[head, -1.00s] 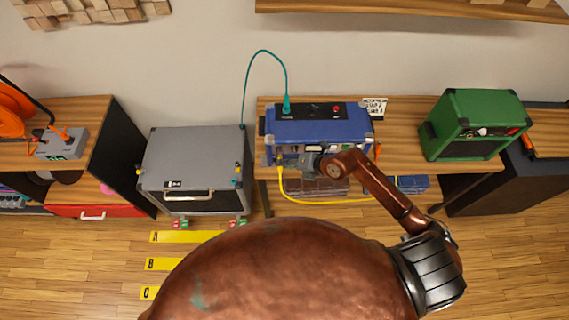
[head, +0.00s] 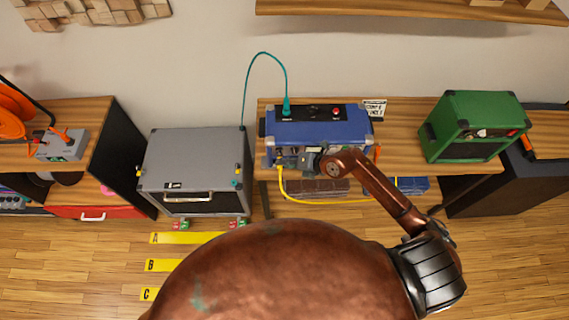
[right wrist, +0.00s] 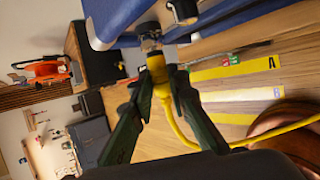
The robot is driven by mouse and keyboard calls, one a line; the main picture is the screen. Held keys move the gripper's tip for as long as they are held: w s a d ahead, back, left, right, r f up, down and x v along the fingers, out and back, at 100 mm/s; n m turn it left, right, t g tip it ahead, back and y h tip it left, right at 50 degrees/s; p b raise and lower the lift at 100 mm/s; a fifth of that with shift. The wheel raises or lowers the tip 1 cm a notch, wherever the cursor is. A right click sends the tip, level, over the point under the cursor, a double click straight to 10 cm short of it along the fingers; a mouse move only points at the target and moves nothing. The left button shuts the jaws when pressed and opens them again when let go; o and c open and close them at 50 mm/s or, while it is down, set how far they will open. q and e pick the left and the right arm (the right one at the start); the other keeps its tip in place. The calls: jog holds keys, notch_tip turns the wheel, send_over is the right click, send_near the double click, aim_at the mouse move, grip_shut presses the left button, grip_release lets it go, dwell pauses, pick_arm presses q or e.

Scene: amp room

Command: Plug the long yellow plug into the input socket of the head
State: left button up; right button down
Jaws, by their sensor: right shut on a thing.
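The blue head (head: 318,127) sits on the wooden table, with a teal plug (head: 286,105) standing in its top panel. My right gripper (head: 285,160) is at its front, toward the left end. In the right wrist view, the fingers (right wrist: 160,84) are shut on the long yellow plug (right wrist: 157,70). The plug's far end meets a metal socket (right wrist: 150,38) on the head's face; how deep it sits I cannot tell. The yellow plug also shows small in the head view (head: 280,168). My left gripper is out of view.
The yellow cable (head: 325,200) hangs in a loop below the table front. A grey amp (head: 195,155) stands left of the table and a green amp (head: 475,125) at its right. A dark knob (right wrist: 183,10) is close beside the socket.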

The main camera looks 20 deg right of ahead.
jog(key=shift+w, duration=0.1)
jog(key=c, duration=1.8)
grip_release()
jog(key=shift+o, duration=0.2)
jog(key=v, duration=1.2)
jog(key=shift+d, duration=0.1)
